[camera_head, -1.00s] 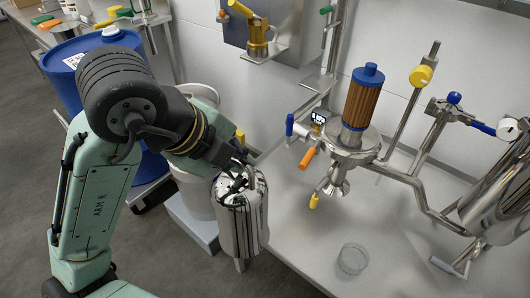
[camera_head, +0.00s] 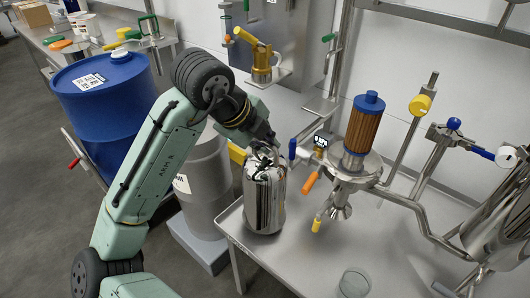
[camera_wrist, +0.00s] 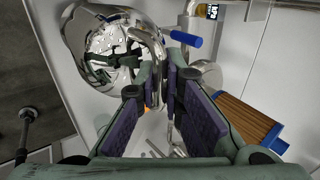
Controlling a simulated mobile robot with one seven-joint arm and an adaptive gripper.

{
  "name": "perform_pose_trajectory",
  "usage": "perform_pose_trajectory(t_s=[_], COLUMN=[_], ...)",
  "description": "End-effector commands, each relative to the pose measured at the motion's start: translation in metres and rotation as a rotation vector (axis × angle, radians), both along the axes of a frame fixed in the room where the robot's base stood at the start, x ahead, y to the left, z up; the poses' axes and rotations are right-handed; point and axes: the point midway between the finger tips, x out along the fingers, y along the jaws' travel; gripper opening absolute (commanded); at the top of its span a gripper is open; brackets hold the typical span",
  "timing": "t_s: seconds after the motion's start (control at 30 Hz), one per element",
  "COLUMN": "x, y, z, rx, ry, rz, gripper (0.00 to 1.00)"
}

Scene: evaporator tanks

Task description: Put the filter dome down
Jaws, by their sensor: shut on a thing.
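The filter dome (camera_head: 264,203) is a shiny steel cylinder with a rounded top, upright in the head view at the left end of the steel table (camera_head: 310,250). Its base appears at the tabletop, but I cannot tell whether it touches. My gripper (camera_head: 264,152) is above the dome, shut on its bent top handle. In the wrist view the mirror-like dome (camera_wrist: 98,42) lies at upper left, and the handle runs between the purple-padded fingers of my gripper (camera_wrist: 163,85). The brown pleated filter (camera_head: 364,122) with blue ends stands upright and uncovered on its steel housing.
An orange-handled valve (camera_head: 310,182) and blue-handled valve (camera_head: 292,149) are close right of the dome. A glass dish (camera_head: 355,284) sits at the front. A blue drum (camera_head: 108,108) and grey barrel (camera_head: 204,170) stand left of the table. Bare tabletop lies between dome and dish.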

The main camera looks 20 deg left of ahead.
Motion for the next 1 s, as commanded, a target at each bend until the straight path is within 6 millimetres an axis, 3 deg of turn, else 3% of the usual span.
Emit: perform_pose_trajectory(t_s=[0.47,0.87,0.9,1.0], x=[0.002,0.003,0.002,0.002], y=[0.001,0.000,0.000,0.000], z=[-0.033,-0.037,-0.038,-0.037], rx=[0.000,0.000,0.000,0.000], ry=[-0.002,-0.003,0.000,0.000], rz=[0.002,0.001,0.000,0.000], gripper=[0.00,0.00,0.10,0.17])
